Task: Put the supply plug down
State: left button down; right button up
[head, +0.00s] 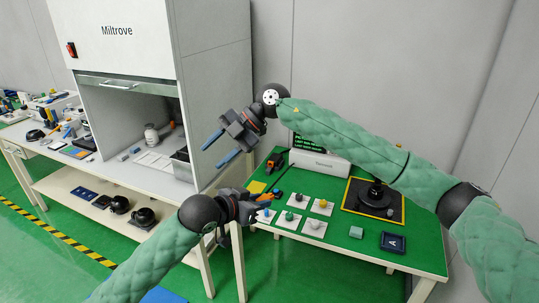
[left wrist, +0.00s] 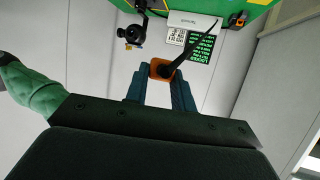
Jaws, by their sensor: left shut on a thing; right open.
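My left gripper (head: 262,201) is at the left front edge of the green table in the head view. It is shut on the supply plug (left wrist: 161,69), a small orange block with a black cable running from it. In the left wrist view the plug sits between the blue fingertips. In the head view only a little orange shows by the gripper, and I cannot tell whether the plug touches anything below. My right gripper (head: 209,158) is open and empty, held higher and to the left, in front of the white cabinet.
The green table (head: 368,243) bears several white tiles with coloured knobs, a white device (head: 320,162) with green text, a black round stand (head: 374,196) on a yellow-edged mat, and a dark "A" tile (head: 393,242). A white cabinet (head: 125,40) stands left.

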aim_at(269, 195)
pick_arm(q)
jog(key=shift+s+r, duration=0.1)
pick_arm(e)
jog(key=d+f+m+t+h, duration=0.1)
jog(key=d+m+t+h, duration=0.3)
jog(key=d+h, duration=0.75)
jog(key=shift+y, duration=0.95)
jog(key=f, duration=0.4)
jog(key=d+f, duration=0.1)
jog(key=f, duration=0.7)
jog(key=shift+w+d, duration=0.35)
jog(key=shift+d, duration=0.05)
jog(key=c, duration=0.9)
pick_arm(q)
jog(key=c, duration=1.2)
grip_release()
jog(key=shift+c, duration=0.2)
pick_arm(e)
grip_shut()
pick_arm(q)
jog(key=shift+o, duration=0.7)
pick_arm(e)
jog(key=shift+a, duration=0.1)
